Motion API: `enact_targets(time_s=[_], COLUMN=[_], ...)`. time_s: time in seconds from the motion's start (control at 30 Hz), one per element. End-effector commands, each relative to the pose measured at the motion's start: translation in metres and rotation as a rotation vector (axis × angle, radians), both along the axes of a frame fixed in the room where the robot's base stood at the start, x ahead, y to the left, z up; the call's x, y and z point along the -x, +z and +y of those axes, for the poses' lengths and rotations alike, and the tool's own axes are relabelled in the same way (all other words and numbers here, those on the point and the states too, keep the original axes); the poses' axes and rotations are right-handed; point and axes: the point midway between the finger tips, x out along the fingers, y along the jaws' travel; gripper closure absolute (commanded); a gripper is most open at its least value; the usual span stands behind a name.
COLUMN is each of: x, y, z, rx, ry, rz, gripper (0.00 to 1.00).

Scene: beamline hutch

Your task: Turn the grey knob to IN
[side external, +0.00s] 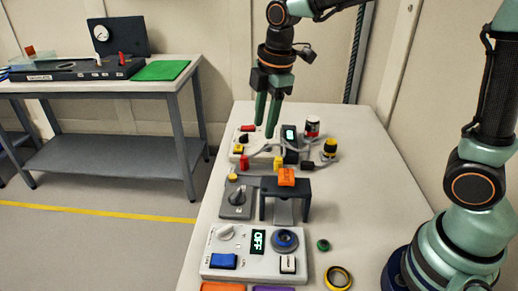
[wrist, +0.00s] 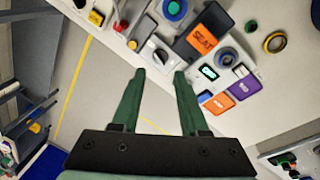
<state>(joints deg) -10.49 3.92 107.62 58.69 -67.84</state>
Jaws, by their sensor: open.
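The grey knob (side external: 237,197) sits on a small grey plate (side external: 225,211) at the left side of the table, beside the dark bridge. In the wrist view the knob (wrist: 161,56) shows just beyond the fingertips, near the middle top. Its markings are too small to read, so I cannot tell which position it points to. My gripper (side external: 265,128) is open and empty, pointing down over the far end of the table, behind the knob. In the wrist view my gripper (wrist: 160,73) has its two green fingers well apart with nothing between them.
A dark bridge (side external: 268,206) with an orange block (side external: 286,177) stands right of the knob. A white panel (side external: 208,265) with a paler knob and a display reading OFF lies nearer. A far panel, cables and jars (side external: 312,126) lie near my gripper.

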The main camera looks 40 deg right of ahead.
Motion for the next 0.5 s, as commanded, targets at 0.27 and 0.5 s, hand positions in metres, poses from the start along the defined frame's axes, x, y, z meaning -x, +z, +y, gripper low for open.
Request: enact_targets(time_s=[0.27,0.5], x=[-0.036,-0.044], y=[-0.053,-0.075], z=[0.040,0.053], rx=[0.075,0.091], ry=[0.529,0.720], rz=[0.115,0.149], gripper=[0.56,0.56])
